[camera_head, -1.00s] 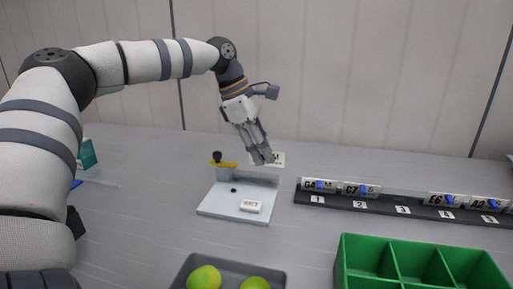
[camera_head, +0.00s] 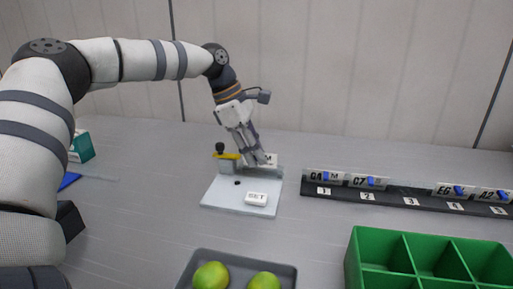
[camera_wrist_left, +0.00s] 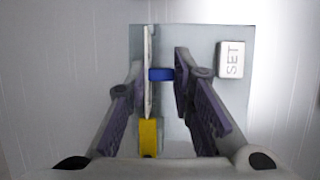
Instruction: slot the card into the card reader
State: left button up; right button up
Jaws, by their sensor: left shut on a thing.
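The card reader (camera_head: 222,194) is a pale plate with a low back wall, a yellow lever with a black knob (camera_head: 220,148) and a white SET button (camera_head: 256,199). My left gripper (camera_head: 256,161) is over the back wall, shut on the card (camera_head: 271,159), a white plate partly hidden by the fingers. In the left wrist view the card (camera_wrist_left: 149,60) shows edge-on, with its blue tab (camera_wrist_left: 161,74) between the fingers. The yellow part (camera_wrist_left: 149,137) lies in line below it. I cannot tell whether the card's lower edge is inside the reader. My right gripper is not in view.
A dark rack (camera_head: 389,198) with numbered places stands at the right, holding several white cards with blue tabs; place 3 is empty. A green divided tote (camera_head: 357,262) and a grey tray (camera_head: 203,258) with green fruits are in front. A teal box (camera_head: 82,148) stands at left.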

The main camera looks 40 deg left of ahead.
pick_arm(q)
jog(key=shift+f, duration=1.25)
dwell(0.4)
jog(key=o, duration=1)
jog(key=shift+c, duration=0.2)
jog(key=v, duration=1.2)
